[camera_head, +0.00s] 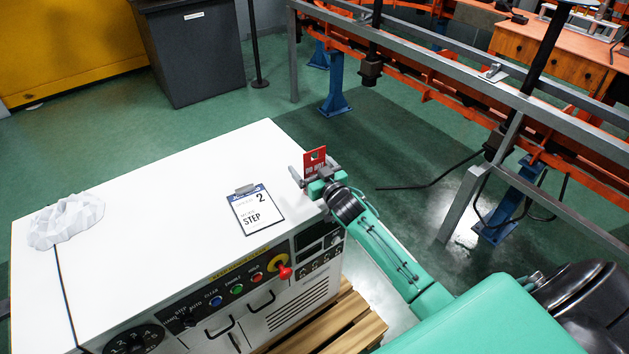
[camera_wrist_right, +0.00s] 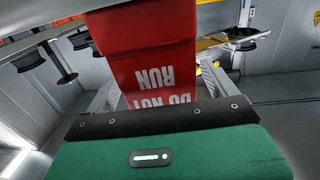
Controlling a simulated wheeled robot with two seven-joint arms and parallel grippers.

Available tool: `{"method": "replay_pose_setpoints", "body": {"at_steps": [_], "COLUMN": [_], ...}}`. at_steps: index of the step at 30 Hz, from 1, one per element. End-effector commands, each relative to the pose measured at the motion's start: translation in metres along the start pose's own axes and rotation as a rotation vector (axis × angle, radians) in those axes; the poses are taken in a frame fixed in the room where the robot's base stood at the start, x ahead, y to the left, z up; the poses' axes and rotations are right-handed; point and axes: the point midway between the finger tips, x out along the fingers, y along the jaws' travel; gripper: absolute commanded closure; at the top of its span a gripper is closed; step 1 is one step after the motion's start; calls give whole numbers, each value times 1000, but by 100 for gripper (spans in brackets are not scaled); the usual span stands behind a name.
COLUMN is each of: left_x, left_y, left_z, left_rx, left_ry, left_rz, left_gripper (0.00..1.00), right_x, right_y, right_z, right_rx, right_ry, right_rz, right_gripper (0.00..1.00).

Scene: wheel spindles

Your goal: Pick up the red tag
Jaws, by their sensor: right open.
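The red tag (camera_head: 315,158) stands upright at the right edge of the white cabinet's top. In the right wrist view the red tag (camera_wrist_right: 160,75) is large and close, with upside-down white "DO NOT RUN" lettering. My right gripper (camera_head: 315,175) is at the tag. Its two grey fingers are spread, one on each side of the tag, and gaps show between them and it. The tag's lower part is hidden behind the gripper. My left gripper is in neither view.
A clipboard marked "STEP 2" (camera_head: 257,210) lies on the white cabinet (camera_head: 180,190), left of my gripper. A crumpled white lump (camera_head: 66,221) sits at the cabinet's left end. The front panel has buttons and a red knob (camera_head: 285,272). Metal rails (camera_head: 450,75) run behind at right.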

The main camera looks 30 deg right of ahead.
Motion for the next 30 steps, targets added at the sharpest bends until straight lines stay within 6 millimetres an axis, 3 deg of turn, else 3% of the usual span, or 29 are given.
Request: {"method": "replay_pose_setpoints", "body": {"at_steps": [6,12,14,23,30], "left_x": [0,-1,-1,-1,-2], "left_y": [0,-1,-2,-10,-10], "left_z": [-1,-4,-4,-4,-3], "left_rx": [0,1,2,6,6], "left_ry": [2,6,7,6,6], "left_rz": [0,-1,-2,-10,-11], "left_gripper": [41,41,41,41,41], "right_x": [0,0,0,0,0], "right_y": [0,0,0,0,1], "right_z": [0,0,0,-3,-27], "right_rx": [0,0,0,0,-3], "right_ry": [0,0,0,2,5], "right_rz": [0,0,0,0,0], "right_gripper": [13,52,61,61,61]}}
